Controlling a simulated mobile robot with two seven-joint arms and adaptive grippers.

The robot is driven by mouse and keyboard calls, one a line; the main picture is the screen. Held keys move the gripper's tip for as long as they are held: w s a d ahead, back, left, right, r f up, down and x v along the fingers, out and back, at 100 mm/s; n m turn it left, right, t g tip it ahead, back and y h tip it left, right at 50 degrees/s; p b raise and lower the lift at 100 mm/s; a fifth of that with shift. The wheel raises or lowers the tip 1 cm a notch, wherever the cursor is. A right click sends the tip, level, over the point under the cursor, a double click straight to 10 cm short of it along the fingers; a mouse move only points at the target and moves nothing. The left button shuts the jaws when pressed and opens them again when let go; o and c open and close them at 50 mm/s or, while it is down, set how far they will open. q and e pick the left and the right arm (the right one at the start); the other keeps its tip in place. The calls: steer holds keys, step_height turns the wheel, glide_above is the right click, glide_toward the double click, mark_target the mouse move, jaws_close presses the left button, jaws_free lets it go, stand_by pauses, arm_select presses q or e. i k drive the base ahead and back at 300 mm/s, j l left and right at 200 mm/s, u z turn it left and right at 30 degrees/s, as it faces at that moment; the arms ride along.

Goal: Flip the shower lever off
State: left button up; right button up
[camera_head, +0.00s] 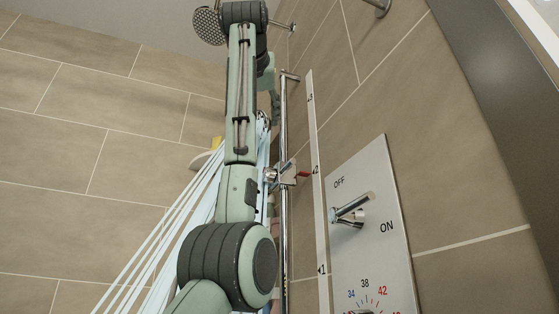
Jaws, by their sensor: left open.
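The chrome shower lever (353,208) sits on a pale control panel (372,170) on the right wall. Its handle sticks out to the right and slightly up, between the OFF mark at upper left and the ON mark at lower right. Pale blue water streams (165,245) run down to the lower left, behind my left arm. My left arm rises from the bottom and bends at the top. My left gripper (275,106) is small, dark and partly hidden behind the arm near the rail; it is open, above and left of the lever, apart from it. My right gripper is out of view.
A vertical chrome rail (284,225) with a holder (287,174) stands between my arm and the panel. A round shower head (208,26) is at the top. A temperature dial scale (366,294) is below the lever. Tiled wall space right of the panel is clear.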

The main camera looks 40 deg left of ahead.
mark_target(351, 217)
steer(key=k+l, duration=0.25)
steer(key=k, duration=0.2)
steer(key=k+l, duration=0.2)
steer(key=k, duration=0.3)
